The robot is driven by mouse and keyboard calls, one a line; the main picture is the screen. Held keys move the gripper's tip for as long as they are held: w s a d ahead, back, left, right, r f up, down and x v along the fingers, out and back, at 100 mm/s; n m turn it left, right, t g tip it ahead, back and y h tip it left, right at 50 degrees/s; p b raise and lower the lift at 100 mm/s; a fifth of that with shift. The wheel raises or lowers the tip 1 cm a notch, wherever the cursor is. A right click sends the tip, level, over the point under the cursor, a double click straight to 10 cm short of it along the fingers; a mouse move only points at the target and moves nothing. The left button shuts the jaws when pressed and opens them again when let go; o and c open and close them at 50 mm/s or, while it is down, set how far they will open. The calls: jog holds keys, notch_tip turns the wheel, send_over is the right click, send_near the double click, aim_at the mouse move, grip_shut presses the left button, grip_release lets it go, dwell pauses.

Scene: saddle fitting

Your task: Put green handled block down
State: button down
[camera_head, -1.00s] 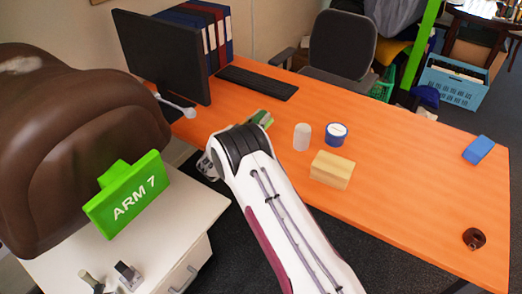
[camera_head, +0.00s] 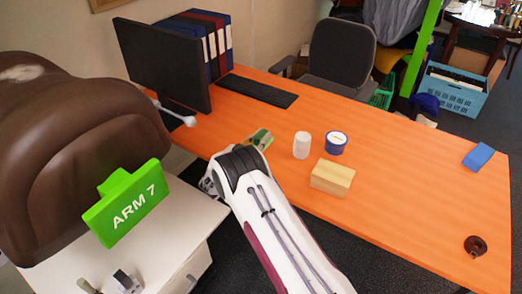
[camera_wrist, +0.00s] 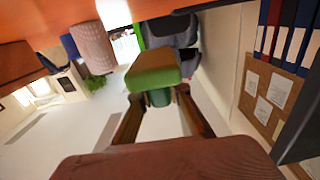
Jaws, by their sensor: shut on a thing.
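The green handled block (camera_head: 260,138) shows partly past the end of my arm in the head view, over the left part of the orange desk (camera_head: 400,200). In the wrist view the block (camera_wrist: 153,72) has a green face and a tan edge. Its dark green handle (camera_wrist: 160,98) sits between the two fingers of my gripper (camera_wrist: 157,98), which is shut on it. My arm hides the fingers in the head view. I cannot tell whether the block touches the desk.
A white cylinder (camera_head: 301,145), a blue round tin (camera_head: 336,143) and a tan block (camera_head: 332,177) stand just right of the held block. A monitor (camera_head: 168,62) and keyboard (camera_head: 258,89) are behind. A blue block (camera_head: 478,156) and brown ring (camera_head: 475,246) lie far right.

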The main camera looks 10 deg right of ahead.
jog(key=shift+f, duration=1.2)
jog(key=shift+f, duration=1.85)
jog(key=shift+f, duration=0.15)
jog(key=c, duration=1.9)
grip_release()
jog(key=v, duration=1.2)
jog(key=shift+r, duration=0.2)
